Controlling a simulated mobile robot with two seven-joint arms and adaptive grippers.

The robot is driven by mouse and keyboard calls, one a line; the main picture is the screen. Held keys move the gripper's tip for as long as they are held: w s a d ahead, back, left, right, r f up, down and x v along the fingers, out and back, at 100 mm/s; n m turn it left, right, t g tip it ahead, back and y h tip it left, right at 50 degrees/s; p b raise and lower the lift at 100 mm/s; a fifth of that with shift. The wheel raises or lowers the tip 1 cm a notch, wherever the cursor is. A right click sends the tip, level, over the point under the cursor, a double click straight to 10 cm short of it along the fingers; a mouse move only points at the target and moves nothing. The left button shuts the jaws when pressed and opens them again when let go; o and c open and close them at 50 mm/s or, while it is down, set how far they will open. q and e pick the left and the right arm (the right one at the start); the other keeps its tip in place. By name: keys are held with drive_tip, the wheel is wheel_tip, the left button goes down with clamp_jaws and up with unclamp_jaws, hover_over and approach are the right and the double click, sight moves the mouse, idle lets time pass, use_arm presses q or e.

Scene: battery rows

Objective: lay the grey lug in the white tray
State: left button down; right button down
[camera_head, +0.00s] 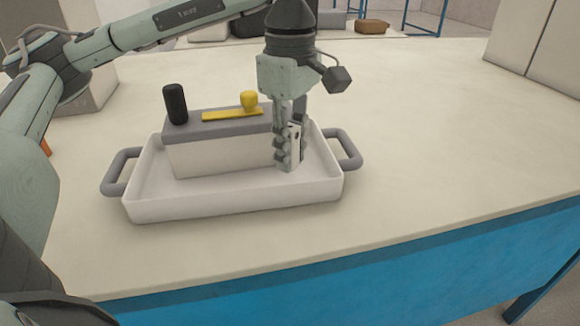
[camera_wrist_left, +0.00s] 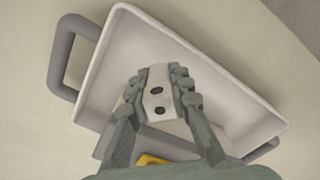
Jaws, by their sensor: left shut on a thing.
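The white tray (camera_head: 235,207) stands on the table and also shows in the left wrist view (camera_wrist_left: 262,112). My left gripper (camera_head: 288,160) points down inside the tray's outline, by the right end of the battery. It is shut on the grey lug (camera_wrist_left: 157,92), a light grey piece with two dark holes between the fingers. In the head view only a strip of the lug (camera_head: 295,138) shows past the fingers. I cannot tell whether the lug touches the tray floor. My right gripper is not in view.
A white battery (camera_head: 220,157) with a grey top stands in the tray's back part, bearing a black post (camera_head: 175,104), a yellow bar (camera_head: 230,115) and a yellow knob (camera_head: 249,99). Grey handles (camera_head: 119,171) stick out at the tray's ends.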

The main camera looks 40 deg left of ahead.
use_arm(q)
wheel_tip(320, 180, down, 4)
drive_tip(key=shift+r, duration=0.25)
drive_tip(key=shift+f, duration=0.3)
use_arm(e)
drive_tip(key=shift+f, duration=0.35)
